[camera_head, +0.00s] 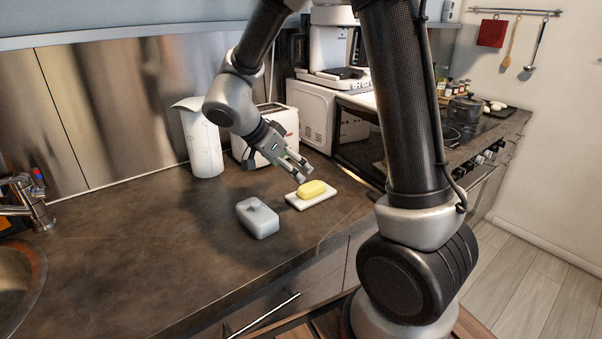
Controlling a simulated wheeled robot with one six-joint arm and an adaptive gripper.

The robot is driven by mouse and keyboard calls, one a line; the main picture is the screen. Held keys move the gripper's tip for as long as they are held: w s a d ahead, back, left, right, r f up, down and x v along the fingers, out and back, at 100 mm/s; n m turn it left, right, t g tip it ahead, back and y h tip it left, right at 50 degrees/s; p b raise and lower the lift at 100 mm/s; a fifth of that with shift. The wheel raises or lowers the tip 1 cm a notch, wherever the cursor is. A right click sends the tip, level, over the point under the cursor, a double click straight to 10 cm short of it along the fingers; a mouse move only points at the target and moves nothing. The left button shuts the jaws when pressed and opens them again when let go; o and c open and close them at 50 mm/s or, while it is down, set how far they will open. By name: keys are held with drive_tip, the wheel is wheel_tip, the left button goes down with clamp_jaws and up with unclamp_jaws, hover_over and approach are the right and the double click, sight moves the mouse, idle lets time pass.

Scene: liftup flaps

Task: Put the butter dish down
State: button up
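The butter dish stands in two parts on the dark countertop. Its white base plate (296,203) lies flat and bears a yellow block of butter (312,189). A grey-white lid (258,218) with a knob on top sits on the counter to the left of the plate, apart from it. My gripper (301,172) is above and just behind the butter, fingers pointing down and to the right. The fingers look spread, with nothing visible between them. I see no contact with the butter or plate.
A white toaster (278,128) and a white pitcher (203,140) stand behind. A white microwave (314,110) is farther back. The sink (22,275) is at left. The dark countertop (130,250) is clear left of the lid; its front edge runs below the dish.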

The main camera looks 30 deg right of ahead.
drive_tip(key=w+d+r+n+t+y, duration=0.1)
drive_tip(key=w+d+r+n+t, duration=0.1)
drive_tip(key=w+r+t, duration=0.45)
drive_tip(key=s+a+r+n+t+y, duration=0.2)
drive_tip(key=a+r+n+t+y, duration=0.25)
drive_tip(key=r+n+y, duration=0.45)
drive_tip(key=s+d+f+n+g+h, duration=0.1)
drive_tip(key=s+d+g, duration=0.3)
drive_tip(key=s, duration=0.8)
drive_tip(key=s+d+f+n+g+h, duration=0.1)
drive_tip(key=s+d, duration=0.5)
drive_tip(key=s, duration=0.7)
drive_tip(key=f+n+g, duration=0.1)
drive_tip(key=n+g, duration=0.1)
drive_tip(key=g, duration=0.1)
drive_tip(key=shift+f+n+h, duration=0.3)
drive_tip(key=shift+n, duration=0.1)
